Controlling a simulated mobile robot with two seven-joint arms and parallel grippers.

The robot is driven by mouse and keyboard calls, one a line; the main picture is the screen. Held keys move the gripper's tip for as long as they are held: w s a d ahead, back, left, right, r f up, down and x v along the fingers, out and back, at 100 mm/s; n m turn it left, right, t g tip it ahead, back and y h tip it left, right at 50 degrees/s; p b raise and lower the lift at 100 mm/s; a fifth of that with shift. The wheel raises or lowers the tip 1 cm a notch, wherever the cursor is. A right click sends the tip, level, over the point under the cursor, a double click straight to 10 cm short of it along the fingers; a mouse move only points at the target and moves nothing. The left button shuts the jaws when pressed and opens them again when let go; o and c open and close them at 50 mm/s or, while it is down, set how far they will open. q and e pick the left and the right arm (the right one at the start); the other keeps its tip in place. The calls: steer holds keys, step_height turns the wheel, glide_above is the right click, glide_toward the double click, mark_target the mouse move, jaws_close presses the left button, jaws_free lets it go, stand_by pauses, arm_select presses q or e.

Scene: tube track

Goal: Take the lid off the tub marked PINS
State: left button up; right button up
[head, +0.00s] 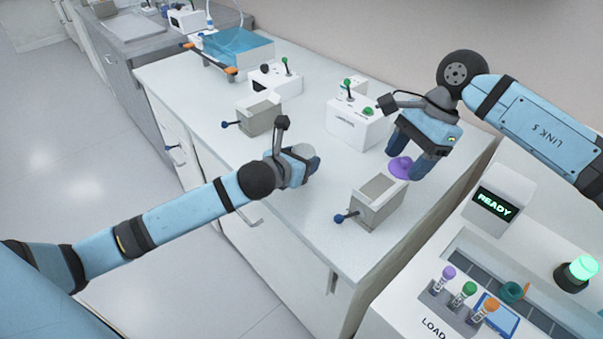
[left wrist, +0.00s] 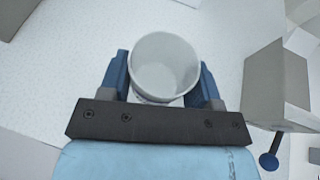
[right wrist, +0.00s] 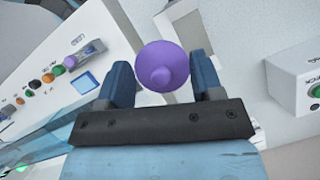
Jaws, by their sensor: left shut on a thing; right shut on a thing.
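A pale round tub (left wrist: 165,66) stands between the fingers of my left gripper (left wrist: 164,80), which is shut on it. Its top is uncovered and I see into its empty-looking inside; its rim also shows in the head view (head: 303,152). No marking on the tub is readable. My right gripper (right wrist: 163,78) is shut on a purple lid (right wrist: 162,66) with a round knob. In the head view the lid (head: 401,167) is apart from the tub, to its right, over the counter. I cannot tell whether it touches the counter.
A grey box with a blue-knobbed lever (head: 378,203) stands in front, between the grippers. A similar box (head: 259,116) stands behind left. White switch boxes (head: 356,128) (head: 275,80) stand at the back. A READY display (head: 495,204) and a tube rack are at right.

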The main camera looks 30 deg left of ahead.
arm_select(q)
step_height(320, 180, down, 4)
steer(key=shift+b, duration=0.4)
steer(key=o, duration=1.3)
steer(key=shift+f, duration=0.1)
